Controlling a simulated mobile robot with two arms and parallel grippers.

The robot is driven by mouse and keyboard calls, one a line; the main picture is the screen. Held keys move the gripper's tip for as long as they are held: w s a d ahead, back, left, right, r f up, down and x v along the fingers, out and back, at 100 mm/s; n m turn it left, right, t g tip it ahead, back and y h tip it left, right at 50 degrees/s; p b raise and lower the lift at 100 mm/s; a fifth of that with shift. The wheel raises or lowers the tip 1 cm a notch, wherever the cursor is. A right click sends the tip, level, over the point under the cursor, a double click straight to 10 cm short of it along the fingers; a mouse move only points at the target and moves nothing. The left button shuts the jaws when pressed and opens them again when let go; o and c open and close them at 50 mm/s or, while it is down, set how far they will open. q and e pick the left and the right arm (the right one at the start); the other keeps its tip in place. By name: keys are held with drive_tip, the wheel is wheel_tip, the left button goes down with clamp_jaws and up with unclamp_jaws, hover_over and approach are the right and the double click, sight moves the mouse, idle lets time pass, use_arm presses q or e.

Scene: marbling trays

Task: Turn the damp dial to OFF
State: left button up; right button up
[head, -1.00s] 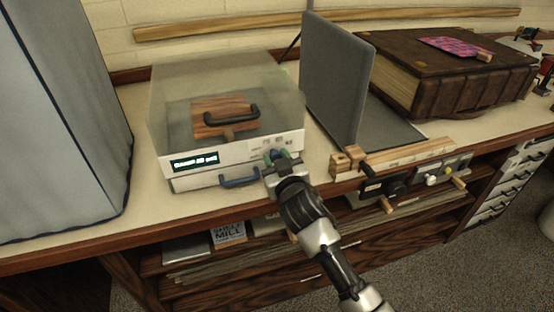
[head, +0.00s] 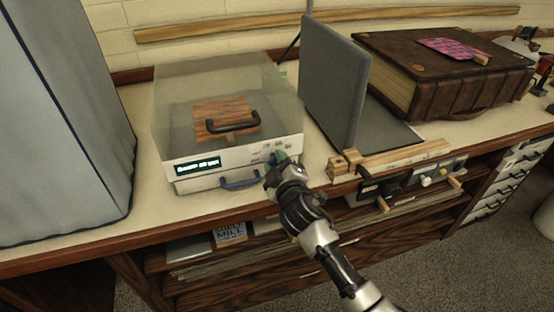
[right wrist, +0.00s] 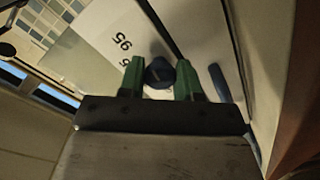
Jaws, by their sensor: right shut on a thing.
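The damp dial (right wrist: 159,73) is a dark blue round knob on the white front panel of a clear-lidded box (head: 240,153). In the right wrist view it sits between the green fingertips of my right gripper (right wrist: 160,80), which is shut on it. Printed numbers, including 95, show on the panel beside it. In the head view my right gripper (head: 277,161) reaches the right end of the panel and hides most of the dial. A lit display (head: 197,166) is at the panel's left, its text too small to read surely. My left gripper is not in view.
A blue handle (head: 240,181) is below the panel. A wooden block with a black handle (head: 228,118) shows inside the box. A grey upright panel (head: 333,85), a big brown book (head: 450,65) and a dark control strip (head: 410,180) are to the right.

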drive_tip(key=n+p, duration=0.1)
drive_tip(key=n, duration=0.2)
drive_tip(key=shift+n, duration=0.4)
drive_tip(key=shift+n+p, duration=0.45)
drive_tip(key=shift+n, duration=1.45)
drive_tip(key=o, duration=0.9)
drive_tip(key=v, duration=1.1)
